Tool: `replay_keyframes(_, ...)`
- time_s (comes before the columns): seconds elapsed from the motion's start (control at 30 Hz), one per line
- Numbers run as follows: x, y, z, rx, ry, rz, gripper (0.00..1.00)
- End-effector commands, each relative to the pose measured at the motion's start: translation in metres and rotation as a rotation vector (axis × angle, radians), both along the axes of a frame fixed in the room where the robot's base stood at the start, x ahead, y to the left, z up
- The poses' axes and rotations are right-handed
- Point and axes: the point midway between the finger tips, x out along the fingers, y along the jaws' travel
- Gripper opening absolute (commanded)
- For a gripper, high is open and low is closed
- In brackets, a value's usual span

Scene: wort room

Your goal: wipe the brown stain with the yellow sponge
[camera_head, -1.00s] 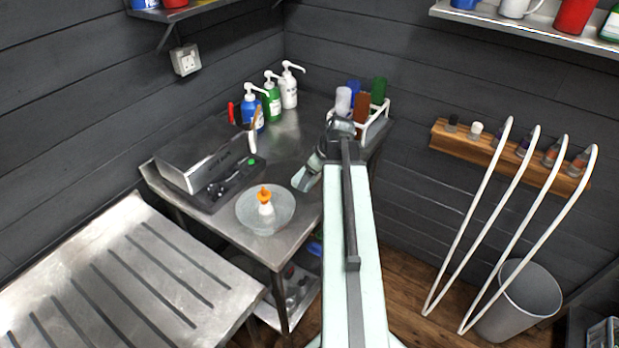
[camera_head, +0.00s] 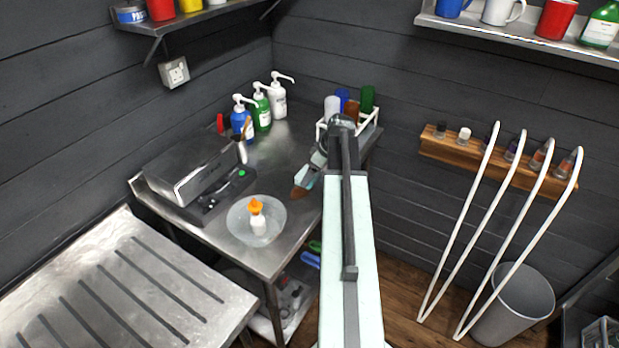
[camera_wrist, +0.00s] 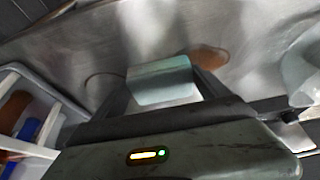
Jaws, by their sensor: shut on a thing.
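The brown stain (camera_head: 300,190) lies on the steel counter near its front right edge. It also shows in the wrist view (camera_wrist: 210,58) as a brown oval just beyond my right finger. My gripper (camera_head: 312,168) is low over the counter beside the stain, on its far side. In the wrist view my gripper (camera_wrist: 162,85) is shut on a pale grey-green block (camera_wrist: 160,78). The block looks apart from the stain; whether it touches the counter I cannot tell. I see no yellow sponge in these frames.
A glass dish (camera_head: 236,226) with an orange-capped white bottle (camera_head: 258,220) stands left of the stain. A white caddy (camera_head: 368,128) with bottles stands behind my gripper. Pump bottles (camera_head: 262,108) line the back. A grey case (camera_head: 185,170) stands at the left.

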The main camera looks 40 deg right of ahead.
Motion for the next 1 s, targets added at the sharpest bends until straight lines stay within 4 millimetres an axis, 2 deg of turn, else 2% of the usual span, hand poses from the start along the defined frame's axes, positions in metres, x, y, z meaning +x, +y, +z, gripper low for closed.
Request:
replay_keyframes(0.1, 0.002, -0.007, 0.001, 0.001, 0.000, 0.000, 0.53)
replay_keyframes(0.4, 0.001, -0.004, -0.003, 0.002, 0.000, 0.001, 0.53)
replay_keyframes(0.8, -0.009, 0.032, -0.001, 0.005, 0.003, 0.004, 0.53)
replay_keyframes(1.0, -0.009, 0.035, -0.001, 0.004, 0.002, 0.002, 0.53)
